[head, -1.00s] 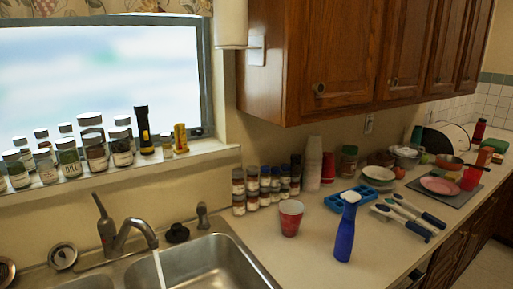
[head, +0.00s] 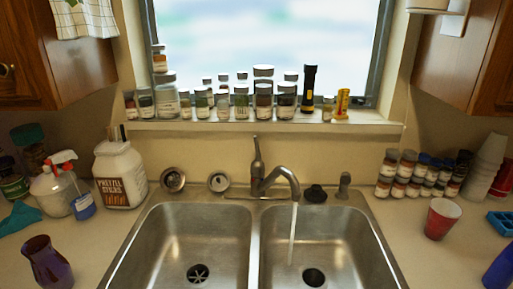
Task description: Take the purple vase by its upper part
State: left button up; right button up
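The purple vase (head: 47,262) stands upright on the counter at the lower left of the head view. It is dark and glossy, with a flared rim, a narrower neck and a rounder body. Its base is close to the bottom edge of the picture. Nothing touches its upper part. Neither of my grippers shows in this view.
A spray bottle (head: 57,190), a blue-labelled bottle (head: 83,205) and a large white jar (head: 120,172) stand behind the vase. A teal cloth (head: 20,217) lies at the left. The double sink (head: 256,240) is to the right, with water running.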

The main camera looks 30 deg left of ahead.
aim_at(51, 270)
jog(key=u, duration=2.6)
